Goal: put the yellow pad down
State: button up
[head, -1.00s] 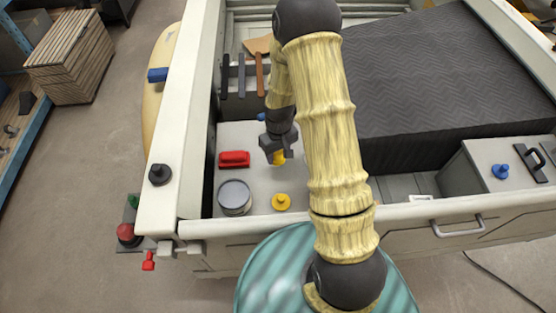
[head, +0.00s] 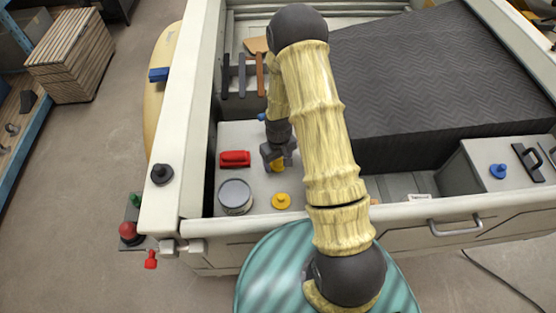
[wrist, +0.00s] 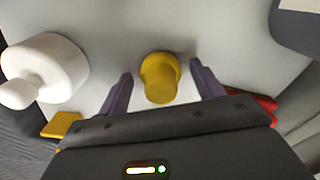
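The yellow pad (wrist: 160,77) shows in the wrist view as a short round yellow piece with a wider rim, over the pale worktop (wrist: 215,35). My gripper (wrist: 161,68) has one finger on each side of it, with a clear gap on both sides. The fingers are open. In the head view my gripper (head: 277,160) is low over the worktop, with a bit of yellow showing at its fingers. My wrist hides part of it. Whether the pad's underside touches the worktop is hard to see.
A yellow knob (head: 281,201), a grey can (head: 235,197) and a red piece (head: 234,158) stand close by. In the wrist view a white knob (wrist: 42,68) and a yellow square block (wrist: 61,124) lie to the left. A raised wall (head: 330,210) borders the front.

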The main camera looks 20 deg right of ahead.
aim_at(279, 160)
jog(key=shift+r, duration=0.15)
notch_tip(279, 160, up, 12)
jog(key=b, duration=0.3)
jog(key=shift+b, duration=0.4)
dwell(0.6)
jog(key=s+r+m+t, duration=0.2)
jog(key=s+r+m, duration=0.1)
jog(key=s+r, duration=0.6)
jog(key=s, duration=0.4)
jog(key=shift+s+r+t, duration=0.15)
jog(key=shift+r+t, duration=0.15)
jog(key=shift+f+b, duration=0.4)
